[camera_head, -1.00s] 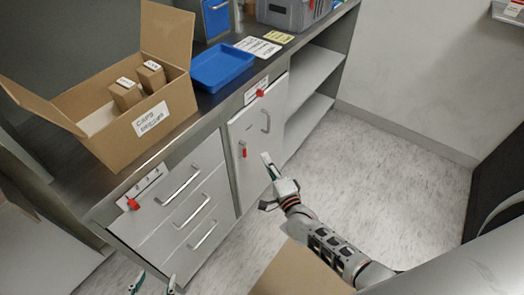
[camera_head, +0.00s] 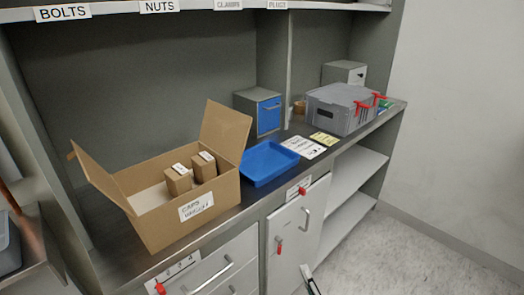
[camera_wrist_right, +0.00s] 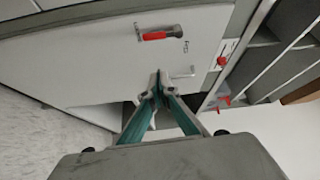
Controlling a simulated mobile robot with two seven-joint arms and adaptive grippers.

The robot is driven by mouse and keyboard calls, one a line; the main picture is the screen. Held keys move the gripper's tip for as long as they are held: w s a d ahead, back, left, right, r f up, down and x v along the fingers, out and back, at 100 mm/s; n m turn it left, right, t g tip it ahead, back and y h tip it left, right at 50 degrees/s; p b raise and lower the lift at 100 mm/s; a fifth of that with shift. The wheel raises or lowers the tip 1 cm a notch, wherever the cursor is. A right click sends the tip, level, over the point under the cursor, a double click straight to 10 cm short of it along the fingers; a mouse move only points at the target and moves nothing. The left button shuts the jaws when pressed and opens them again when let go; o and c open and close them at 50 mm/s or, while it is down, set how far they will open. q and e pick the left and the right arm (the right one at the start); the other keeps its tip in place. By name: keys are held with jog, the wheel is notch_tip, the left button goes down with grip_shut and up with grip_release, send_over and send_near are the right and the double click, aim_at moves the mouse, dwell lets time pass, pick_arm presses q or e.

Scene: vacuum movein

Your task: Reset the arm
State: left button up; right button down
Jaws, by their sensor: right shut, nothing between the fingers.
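My right gripper (camera_wrist_right: 157,80) is shut and empty in the right wrist view, its two fingertips meeting. In the head view only its tip (camera_head: 311,284) shows at the bottom edge, in front of the lower cabinet; the rest of the right arm is out of frame. In the wrist view the gripper is in front of the grey cabinet door (camera_wrist_right: 95,60); I cannot tell the exact gap. My left gripper is not in view.
The workbench holds an open cardboard box (camera_head: 150,240) with small cartons, a blue tray (camera_head: 285,152) and a grey crate (camera_head: 330,115). Below are the closed cabinet door (camera_head: 285,265) with red latches, and open shelves (camera_head: 345,210). Floor (camera_head: 420,260) at right is clear.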

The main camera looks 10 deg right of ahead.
pick_arm(q)
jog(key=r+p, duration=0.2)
jog(key=p, duration=0.1)
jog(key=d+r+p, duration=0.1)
jog(key=p, duration=0.1)
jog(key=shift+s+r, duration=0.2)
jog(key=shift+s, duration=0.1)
pick_arm(e)
jog(key=s+r+n+g, duration=0.1)
jog(key=s+n+g, duration=0.6)
jog(key=s+n, duration=1.2)
jog(key=s, duration=0.6)
jog(key=shift+s+d+n+g, duration=0.25)
jog(key=shift+d+n+g, duration=0.05)
jog(key=shift+d, duration=0.1)
